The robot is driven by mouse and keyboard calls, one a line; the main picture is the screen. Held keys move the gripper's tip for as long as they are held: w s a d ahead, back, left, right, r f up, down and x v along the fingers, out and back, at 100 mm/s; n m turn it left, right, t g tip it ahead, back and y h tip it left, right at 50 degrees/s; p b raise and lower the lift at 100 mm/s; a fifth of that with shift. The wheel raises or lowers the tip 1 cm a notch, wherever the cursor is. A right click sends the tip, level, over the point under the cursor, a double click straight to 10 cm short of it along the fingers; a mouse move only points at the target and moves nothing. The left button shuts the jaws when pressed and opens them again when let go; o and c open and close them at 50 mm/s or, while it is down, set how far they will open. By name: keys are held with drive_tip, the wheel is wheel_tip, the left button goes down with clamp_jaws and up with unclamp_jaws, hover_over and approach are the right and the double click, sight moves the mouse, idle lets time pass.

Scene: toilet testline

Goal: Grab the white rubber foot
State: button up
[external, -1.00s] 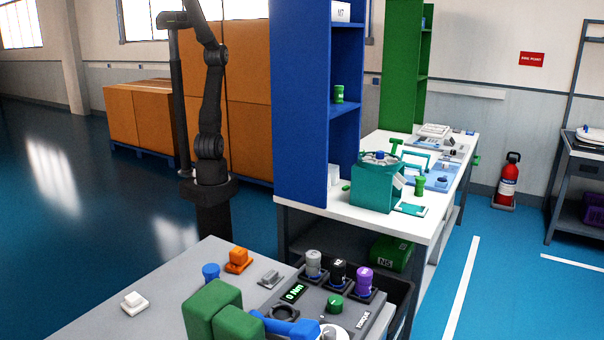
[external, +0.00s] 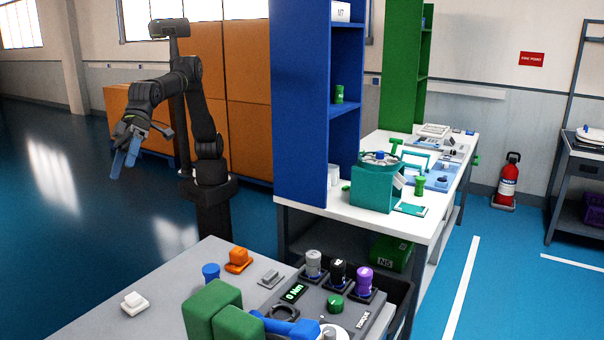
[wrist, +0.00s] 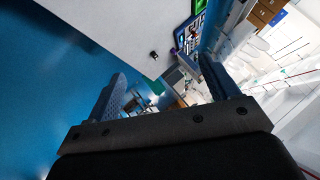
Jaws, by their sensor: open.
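A small white piece, which looks like the white rubber foot (external: 134,302), sits on the left part of the grey table (external: 90,325) in the external view. My gripper (external: 125,162) is open and empty in the air, well above and behind it, with blue fingers pointing down. Its two fingers also show apart in the wrist view (wrist: 163,75), with nothing between them. I cannot make out the white foot in the wrist view.
A blue knob (external: 211,272), an orange piece (external: 238,260) and green blocks (external: 222,318) stand on the grey table, right of the white piece. A torque panel (external: 350,318) lies further right. A tall blue shelf (external: 302,110) stands behind. The table around the white piece is clear.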

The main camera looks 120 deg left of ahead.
wheel_tip(320, 180, down, 23)
drive_tip(key=s+a+n+g+y, duration=0.1)
drive_tip(key=a+n+g+y, duration=0.1)
drive_tip(key=g+y, duration=0.25)
hover_over(133, 296)
drive_tip(key=a, duration=0.2)
drive_tip(key=shift+g, duration=0.35)
drive_tip(key=f, duration=1)
drive_tip(key=shift+a+f, duration=0.15)
drive_tip(key=shift+a, duration=0.05)
drive_tip(key=shift+h, duration=0.25)
drive_tip(key=shift+x, duration=3.1)
drive_tip(key=c, duration=1.1)
